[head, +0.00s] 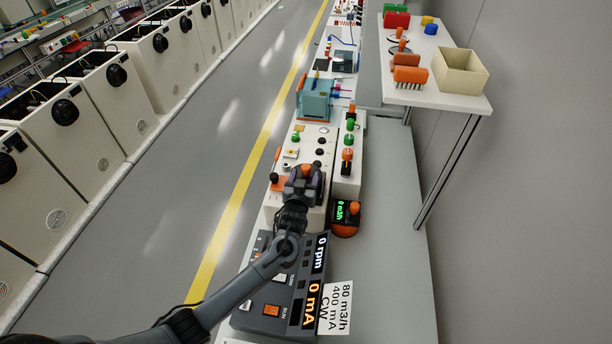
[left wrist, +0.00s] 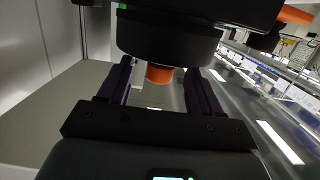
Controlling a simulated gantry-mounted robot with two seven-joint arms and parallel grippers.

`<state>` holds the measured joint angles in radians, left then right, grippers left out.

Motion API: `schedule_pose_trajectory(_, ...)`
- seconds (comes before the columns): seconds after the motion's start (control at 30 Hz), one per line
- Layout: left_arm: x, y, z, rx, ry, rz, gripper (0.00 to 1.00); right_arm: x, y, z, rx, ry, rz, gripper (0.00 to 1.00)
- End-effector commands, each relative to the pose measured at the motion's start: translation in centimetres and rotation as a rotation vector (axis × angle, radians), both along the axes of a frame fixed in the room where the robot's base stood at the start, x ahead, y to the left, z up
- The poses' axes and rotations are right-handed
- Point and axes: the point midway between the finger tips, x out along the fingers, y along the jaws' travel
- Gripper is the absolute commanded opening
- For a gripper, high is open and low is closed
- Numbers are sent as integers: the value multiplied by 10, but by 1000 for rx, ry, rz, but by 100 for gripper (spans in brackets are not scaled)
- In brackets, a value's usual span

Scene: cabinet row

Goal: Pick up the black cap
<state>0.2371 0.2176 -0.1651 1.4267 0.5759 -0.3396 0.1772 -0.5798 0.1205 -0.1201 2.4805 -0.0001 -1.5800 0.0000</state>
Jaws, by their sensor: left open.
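My left gripper (head: 304,180) is over the white panel of the bench and open. Its two dark fingers also show in the left wrist view (left wrist: 160,85), spread apart. A large black round part (left wrist: 170,38) lies across the finger ends there, with an orange part (left wrist: 160,73) below it, between the fingers. I cannot tell whether this black part is the black cap, or whether the fingers touch it. In the head view an orange part (head: 305,170) shows at the finger ends. Small black round parts (head: 320,152) sit on the panel just beyond the gripper.
A dark console (head: 262,293) with lit displays lies under my left arm. An orange-black meter (head: 345,222) stands right of the gripper. A teal box (head: 314,100) stands farther back. A side shelf (head: 440,97) holds a beige bin (head: 460,72). The grey floor is clear.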

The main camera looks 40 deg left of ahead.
Motion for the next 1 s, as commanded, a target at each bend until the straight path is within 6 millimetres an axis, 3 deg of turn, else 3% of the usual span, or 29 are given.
schedule_pose_trajectory(0.27, 28, 17, -4, 1, 0, 0, 64, 0, 0, -3, 0, 0, 0, 43)
schedule_pose_trajectory(0.6, 32, 19, -5, 1, 0, 0, 64, 0, 0, -3, 0, 0, 0, 43)
schedule_pose_trajectory(1.0, 32, 19, -4, 0, -1, 0, 6, 0, 0, -3, 0, 1, 0, 43)
